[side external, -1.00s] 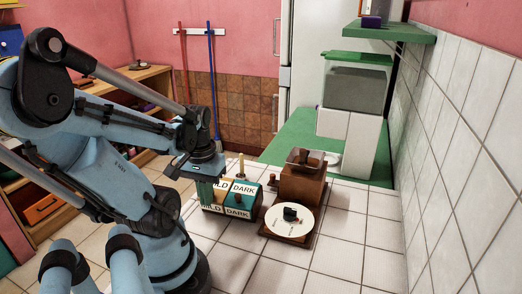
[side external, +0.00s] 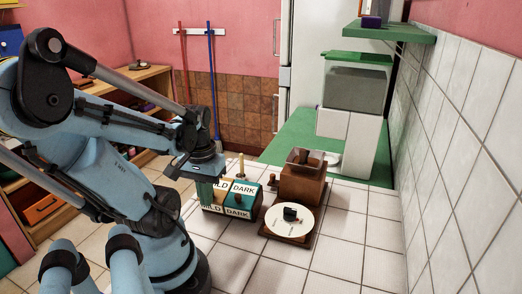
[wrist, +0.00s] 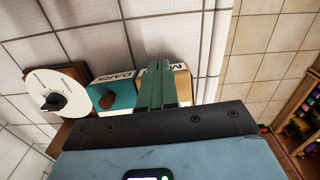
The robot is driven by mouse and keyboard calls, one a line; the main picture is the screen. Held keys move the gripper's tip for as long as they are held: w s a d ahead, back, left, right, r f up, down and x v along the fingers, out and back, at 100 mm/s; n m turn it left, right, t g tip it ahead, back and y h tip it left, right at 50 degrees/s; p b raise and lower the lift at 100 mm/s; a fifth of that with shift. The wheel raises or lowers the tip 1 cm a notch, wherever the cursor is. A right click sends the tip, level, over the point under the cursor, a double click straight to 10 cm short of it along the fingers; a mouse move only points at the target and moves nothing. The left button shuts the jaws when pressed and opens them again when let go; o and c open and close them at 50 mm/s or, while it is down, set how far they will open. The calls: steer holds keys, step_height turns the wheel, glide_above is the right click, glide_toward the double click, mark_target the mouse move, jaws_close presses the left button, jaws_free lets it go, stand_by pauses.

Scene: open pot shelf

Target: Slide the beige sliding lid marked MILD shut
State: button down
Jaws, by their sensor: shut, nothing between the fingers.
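A two-part box (side external: 236,214) with white MILD and DARK labels stands on the white tiled counter. In the wrist view, the beige lid marked MILD (wrist: 182,86) shows beside the teal DARK lid (wrist: 121,94), which has a brown knob (wrist: 108,101). My gripper (wrist: 158,66) has its green fingers shut and empty over the MILD side, covering part of its lid and label. In the side view, my gripper (side external: 207,199) is at the box's left end and hides part of it. I cannot tell whether the fingers touch the lid or how far it is open.
A wooden grinder (side external: 303,180) stands right of the box, with a round white dial (side external: 289,222) in front of it. A pale upright post (side external: 241,165) rises behind the box. The counter at the front right is clear up to the tiled wall (side external: 460,150).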

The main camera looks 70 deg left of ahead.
steer(key=shift+d+f, duration=0.1)
steer(key=shift+f, duration=0.15)
stand_by(0.4)
steer(key=shift+s+d, duration=0.5)
steer(key=shift+d, duration=0.05)
steer(key=shift+r, duration=2.6)
steer(key=w+m, duration=0.1)
steer(key=w, duration=0.1)
steer(key=w+m+t, duration=0.1)
steer(key=w, duration=0.1)
steer(key=w+d+m+y, duration=0.1)
steer(key=w, duration=0.1)
steer(key=shift+w+d+t, duration=0.1)
steer(key=shift+t, duration=0.2)
steer(key=w+d+r+m+t+h, duration=0.1)
steer(key=w+d+r+m+t, duration=0.2)
steer(key=w+d, duration=0.9)
steer(key=m+t, duration=0.2)
steer(key=m, duration=0.2)
steer(key=shift+d+t, duration=0.2)
steer(key=shift+t, duration=0.1)
steer(key=shift+a, duration=0.1)
